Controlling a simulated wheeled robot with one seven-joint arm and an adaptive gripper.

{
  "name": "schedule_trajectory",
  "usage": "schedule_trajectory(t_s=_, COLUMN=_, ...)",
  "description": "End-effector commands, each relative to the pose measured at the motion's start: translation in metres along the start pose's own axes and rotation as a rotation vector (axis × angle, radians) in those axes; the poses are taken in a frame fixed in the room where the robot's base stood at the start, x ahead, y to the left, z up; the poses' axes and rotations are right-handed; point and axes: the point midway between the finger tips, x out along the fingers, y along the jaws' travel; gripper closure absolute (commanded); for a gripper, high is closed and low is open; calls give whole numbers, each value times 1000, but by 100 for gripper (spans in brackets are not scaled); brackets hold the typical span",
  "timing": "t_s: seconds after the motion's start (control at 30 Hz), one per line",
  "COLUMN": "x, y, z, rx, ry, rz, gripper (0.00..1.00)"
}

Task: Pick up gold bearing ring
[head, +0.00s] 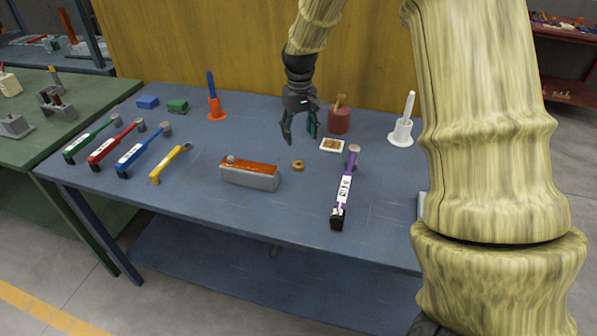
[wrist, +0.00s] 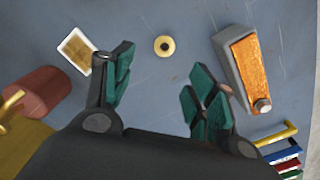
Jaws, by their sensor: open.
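The gold bearing ring (head: 298,165) lies flat on the blue table, between the grey block with the orange top and the white tray. In the wrist view the ring (wrist: 164,46) shows whole, with a dark centre hole, beyond the fingertips and roughly between them. My gripper (head: 300,136) is open and empty above the table, a little behind the ring in the head view. Its green-padded fingers (wrist: 159,88) stand wide apart in the wrist view and do not touch the ring.
A grey block with an orange top (head: 248,179) stands left of the ring. A small white tray (head: 332,145) lies behind right, near a red cylinder (head: 339,121). A purple-handled tool (head: 345,187) lies to the right. Table in front of the ring is clear.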

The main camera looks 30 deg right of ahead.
Motion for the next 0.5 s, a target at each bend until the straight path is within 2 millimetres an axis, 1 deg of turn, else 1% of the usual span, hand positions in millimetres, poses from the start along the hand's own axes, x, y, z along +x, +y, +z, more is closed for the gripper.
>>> schedule_trajectory(t_s=0.17, x=14, y=-1, z=0, rx=-1, ry=-3, rz=0, gripper=43)
schedule_trajectory(t_s=0.4, x=46, y=-1, z=1, rx=-2, ry=-3, rz=0, gripper=43)
schedule_trajectory(t_s=0.5, x=53, y=-1, z=1, rx=-1, ry=-1, rz=0, gripper=43)
